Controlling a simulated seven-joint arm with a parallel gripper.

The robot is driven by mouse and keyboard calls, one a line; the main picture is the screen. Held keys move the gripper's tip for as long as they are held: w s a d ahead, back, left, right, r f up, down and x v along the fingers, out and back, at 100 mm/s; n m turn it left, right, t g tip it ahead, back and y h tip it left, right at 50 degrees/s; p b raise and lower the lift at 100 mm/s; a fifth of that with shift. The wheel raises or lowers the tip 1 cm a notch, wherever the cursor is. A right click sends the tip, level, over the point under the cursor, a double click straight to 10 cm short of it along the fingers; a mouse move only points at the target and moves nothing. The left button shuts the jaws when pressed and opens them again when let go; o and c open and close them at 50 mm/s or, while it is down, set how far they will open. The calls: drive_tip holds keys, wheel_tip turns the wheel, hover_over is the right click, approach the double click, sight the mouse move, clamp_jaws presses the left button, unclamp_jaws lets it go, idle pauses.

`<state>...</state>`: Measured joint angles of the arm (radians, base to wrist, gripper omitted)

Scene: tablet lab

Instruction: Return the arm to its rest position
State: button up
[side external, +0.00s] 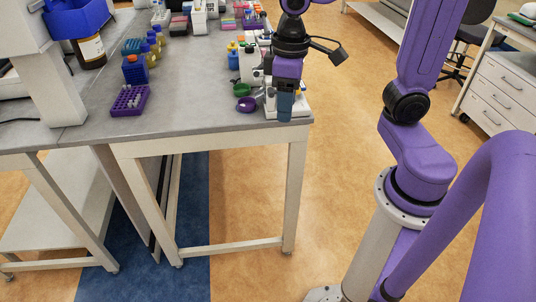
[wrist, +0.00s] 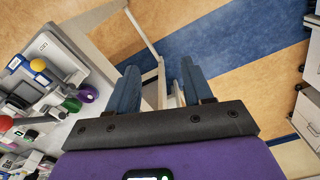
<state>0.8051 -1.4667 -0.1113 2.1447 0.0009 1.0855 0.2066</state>
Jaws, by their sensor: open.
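My gripper (side external: 285,108) hangs at the front right corner of the grey lab bench (side external: 190,112) in the side external view, with its fingers pointing down. In the wrist view my gripper (wrist: 160,88) has its two blue fingers spread apart, with nothing between them. Beyond the fingers I see a bench leg and the floor. In the side external view the gripper overlaps a white device (side external: 298,104) at the bench corner; I cannot tell whether they touch.
A purple tube rack (side external: 130,100) and a blue rack (side external: 138,69) stand farther left. White drawers (side external: 500,95) are at the right. The floor (side external: 255,200) before the bench is clear.

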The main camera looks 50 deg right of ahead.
drive_tip(key=s+f+n, duration=0.4)
drive_tip(key=s+n, duration=0.3)
drive_tip(key=s, duration=0.5)
drive_tip(key=shift+s+d+f, duration=0.25)
drive_tip(key=shift+s+f, duration=0.1)
drive_tip(key=shift+s, duration=0.05)
idle(0.5)
